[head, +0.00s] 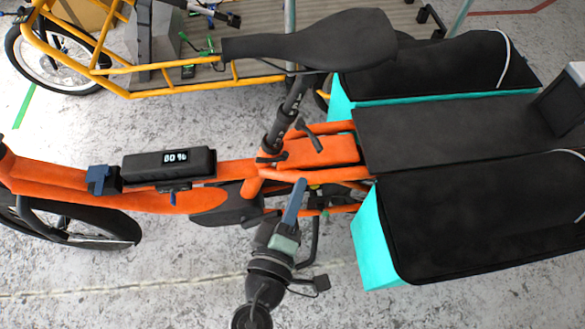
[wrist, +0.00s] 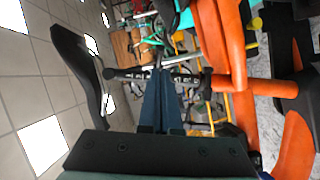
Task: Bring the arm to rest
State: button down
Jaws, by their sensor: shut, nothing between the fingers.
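My gripper (head: 295,204) is shut and empty. In the head view its blue fingers point up the picture, close to the orange frame of the cargo bike (head: 310,152), below the seat tube. I cannot tell whether they touch the frame. My arm comes up from the bottom edge. In the wrist view the shut blue fingers (wrist: 160,90) point away from the camera, with the orange frame (wrist: 225,50) to the right and the black saddle (wrist: 75,60) to the left.
A black battery (head: 170,164) reading 80 % sits on the orange frame. Black panniers with turquoise ends (head: 375,238) stand right of my gripper. A yellow cargo bike (head: 110,72) stands behind. Speckled floor (head: 170,290) is clear at lower left.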

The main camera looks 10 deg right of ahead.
jog(key=w+a+r+m+t+y, duration=0.15)
jog(key=w+r+m, duration=0.3)
jog(key=r, duration=0.75)
jog(key=w+a+r+m+t, duration=0.15)
jog(key=w+r+m, duration=0.3)
jog(key=r, duration=0.75)
jog(key=s+r+t+y+p, duration=0.1)
jog(key=r+p, duration=0.7)
jog(key=r, duration=1)
jog(key=s+a+r+t+y+p, duration=0.1)
jog(key=s+r+t+p, duration=0.3)
jog(key=r, duration=1.5)
jog(key=s+r+t+y+p, duration=0.3)
jog(key=r+p, duration=0.9)
jog(key=r, duration=0.7)
jog(key=shift+s+a+m+t+p, duration=0.2)
jog(key=shift+a+m+t+p, duration=0.1)
jog(key=shift+t, duration=0.6)
